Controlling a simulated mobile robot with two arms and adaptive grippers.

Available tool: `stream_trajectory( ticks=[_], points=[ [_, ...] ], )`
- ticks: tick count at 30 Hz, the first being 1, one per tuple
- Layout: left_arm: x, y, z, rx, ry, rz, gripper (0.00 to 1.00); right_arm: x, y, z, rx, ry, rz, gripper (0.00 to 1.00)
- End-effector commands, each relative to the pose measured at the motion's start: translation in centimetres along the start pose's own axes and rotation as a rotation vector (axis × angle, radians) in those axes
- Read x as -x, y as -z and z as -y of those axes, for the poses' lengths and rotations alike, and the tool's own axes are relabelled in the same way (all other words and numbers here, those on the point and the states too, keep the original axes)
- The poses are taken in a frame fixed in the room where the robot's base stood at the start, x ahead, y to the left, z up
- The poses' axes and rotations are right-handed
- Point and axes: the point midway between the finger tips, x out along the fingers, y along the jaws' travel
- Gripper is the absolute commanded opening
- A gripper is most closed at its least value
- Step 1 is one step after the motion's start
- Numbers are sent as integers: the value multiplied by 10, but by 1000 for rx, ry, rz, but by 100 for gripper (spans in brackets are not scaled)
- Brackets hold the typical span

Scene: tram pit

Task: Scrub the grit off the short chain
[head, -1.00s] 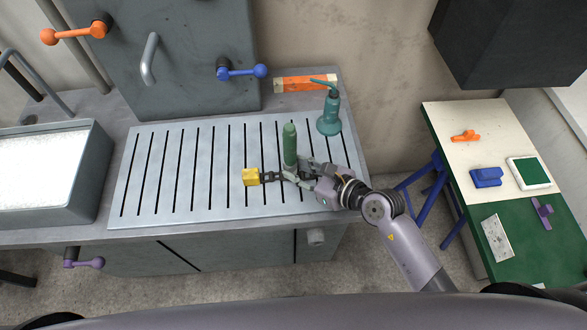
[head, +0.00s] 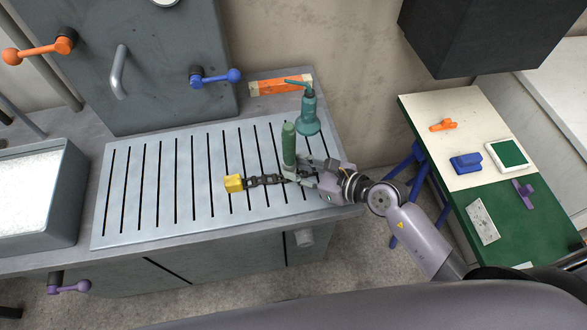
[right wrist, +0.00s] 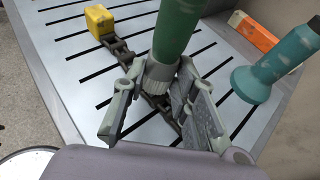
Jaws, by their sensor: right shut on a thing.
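The short dark chain (head: 262,181) lies on the slotted metal grate (head: 170,190), with a yellow block (head: 233,183) at its left end. It also shows in the right wrist view (right wrist: 122,52), running from the yellow block (right wrist: 99,21) down behind the tool. My right gripper (head: 296,174) is shut on an upright green-handled tool (head: 289,143), held around its grey collar (right wrist: 160,76) over the chain's right part. The tool's lower end is hidden by the fingers, so I cannot tell whether it touches the chain. My left gripper is out of view.
A teal bottle (head: 307,113) stands close behind the tool, near an orange strip (head: 280,84). A grey tub of white material (head: 35,200) is at the left. A side table (head: 465,165) holds small coloured parts. The grate's left part is clear.

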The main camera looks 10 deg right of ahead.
Motion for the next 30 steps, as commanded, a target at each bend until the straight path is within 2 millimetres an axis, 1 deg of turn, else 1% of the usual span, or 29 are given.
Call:
stream_trajectory(
  ticks=[3, 16, 30],
  points=[
    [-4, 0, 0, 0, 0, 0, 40, 4, 4, 5, 1, 0, -2, 0],
    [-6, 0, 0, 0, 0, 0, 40, 16, 7, 17, 0, 0, -1, 0],
    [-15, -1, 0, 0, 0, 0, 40, 28, 14, 31, 1, 0, -2, 0]
  ],
)
